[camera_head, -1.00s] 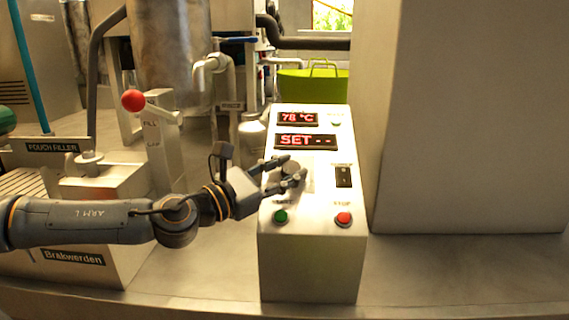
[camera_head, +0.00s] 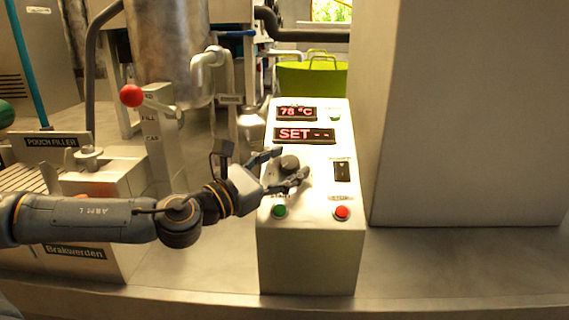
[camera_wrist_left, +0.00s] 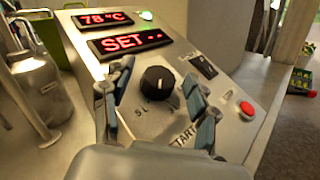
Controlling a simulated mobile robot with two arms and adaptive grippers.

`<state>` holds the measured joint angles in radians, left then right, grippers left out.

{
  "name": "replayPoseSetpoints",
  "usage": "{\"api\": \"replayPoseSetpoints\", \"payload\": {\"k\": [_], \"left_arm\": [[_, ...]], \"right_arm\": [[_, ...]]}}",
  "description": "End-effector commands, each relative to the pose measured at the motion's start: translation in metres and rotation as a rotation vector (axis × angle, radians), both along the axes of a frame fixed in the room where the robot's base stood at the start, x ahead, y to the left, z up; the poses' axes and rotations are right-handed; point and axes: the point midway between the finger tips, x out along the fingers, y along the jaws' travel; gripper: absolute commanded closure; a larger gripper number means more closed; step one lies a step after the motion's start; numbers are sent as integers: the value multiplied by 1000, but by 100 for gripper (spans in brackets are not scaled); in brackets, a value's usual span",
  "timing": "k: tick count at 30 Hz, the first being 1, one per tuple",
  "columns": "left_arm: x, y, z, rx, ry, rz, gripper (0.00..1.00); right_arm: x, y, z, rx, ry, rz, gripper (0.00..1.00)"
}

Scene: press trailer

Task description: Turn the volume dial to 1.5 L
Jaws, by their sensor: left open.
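The volume dial (camera_wrist_left: 158,88) is a round black knob with a white pointer line, on the sloped face of a metal control box (camera_head: 310,260). It also shows in the head view (camera_head: 289,163). The box's lower display (camera_head: 305,135) reads "SET - -". My left gripper (camera_head: 290,168) is open, with its fingers on either side of the dial. In the left wrist view (camera_wrist_left: 158,95) a gap shows between the fingers and the dial. My right gripper is not in view.
The upper display (camera_head: 297,113) reads 78 °C. A green button (camera_head: 279,211), a red button (camera_head: 342,212) and a black rocker switch (camera_head: 342,171) sit near the dial. A red-ball lever (camera_head: 131,96) stands at left. A large metal block (camera_head: 465,120) rises right of the box.

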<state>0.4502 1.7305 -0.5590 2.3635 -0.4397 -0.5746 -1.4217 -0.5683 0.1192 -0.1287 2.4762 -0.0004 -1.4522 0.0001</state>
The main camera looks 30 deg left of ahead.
Motion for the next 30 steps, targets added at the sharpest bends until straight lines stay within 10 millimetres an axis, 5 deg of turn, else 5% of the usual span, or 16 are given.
{"api": "replayPoseSetpoints", "payload": {"k": [5, 21, 30], "left_arm": [[0, 0, 9, 1, -2, 2, 41], [0, 1, 88, 5, 0, 2, 41], [0, 0, 100, 0, 0, -1, 41]], "right_arm": [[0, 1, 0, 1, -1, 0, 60], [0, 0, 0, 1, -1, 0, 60], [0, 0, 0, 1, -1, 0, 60]]}}
